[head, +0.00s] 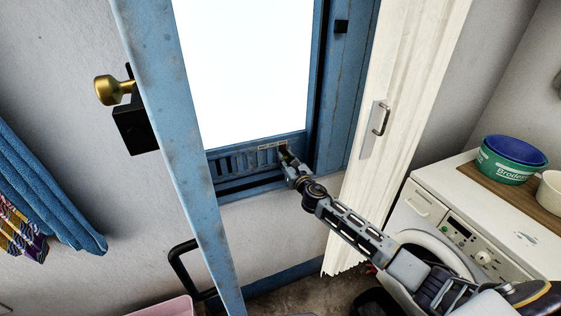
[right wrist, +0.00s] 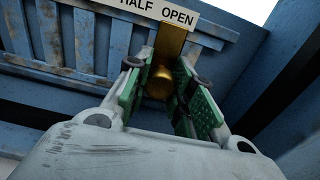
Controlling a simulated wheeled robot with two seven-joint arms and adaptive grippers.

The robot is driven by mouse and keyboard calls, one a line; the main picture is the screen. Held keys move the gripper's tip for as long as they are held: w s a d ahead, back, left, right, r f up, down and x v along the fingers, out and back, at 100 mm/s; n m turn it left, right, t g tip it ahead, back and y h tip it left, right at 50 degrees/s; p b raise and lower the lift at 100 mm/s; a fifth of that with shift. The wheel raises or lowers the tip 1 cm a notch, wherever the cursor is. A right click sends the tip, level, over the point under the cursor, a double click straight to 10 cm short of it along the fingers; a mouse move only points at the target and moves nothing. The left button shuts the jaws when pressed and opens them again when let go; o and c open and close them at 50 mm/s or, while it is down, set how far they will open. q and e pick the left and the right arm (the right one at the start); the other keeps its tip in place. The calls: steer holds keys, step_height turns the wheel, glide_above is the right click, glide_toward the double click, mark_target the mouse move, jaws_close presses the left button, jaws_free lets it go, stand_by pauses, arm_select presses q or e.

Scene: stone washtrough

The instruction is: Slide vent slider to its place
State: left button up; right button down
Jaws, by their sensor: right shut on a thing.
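The blue vent panel (head: 240,160) with upright slats lies under the bright window in the head view. It also shows in the right wrist view (right wrist: 75,45). The vent slider has a brass knob (right wrist: 160,82) on a brass strip, seen below the word OPEN on a white label (right wrist: 150,12). The label shows HALF OPEN and is cut by the picture's top edge. My right gripper (head: 286,152) is at the panel's right end. In the right wrist view its green-padded fingers (right wrist: 165,92) are shut on the knob, one on each side. My left gripper is not in view.
A blue door edge (head: 190,150) with a brass doorknob (head: 114,90) stands left of the vent. A washing machine (head: 440,215) carrying a green tub (head: 508,165) is at the far right.

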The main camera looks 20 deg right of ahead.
steer(key=shift+d, duration=0.25)
steer(key=c, duration=1.2)
jaws_free()
steer(key=shift+d, duration=0.2)
steer(key=shift+o, duration=0.2)
steer(key=shift+a, duration=0.15)
steer(key=shift+s, duration=0.15)
steer(key=s, duration=1.1)
steer(key=shift+s+d, duration=0.3)
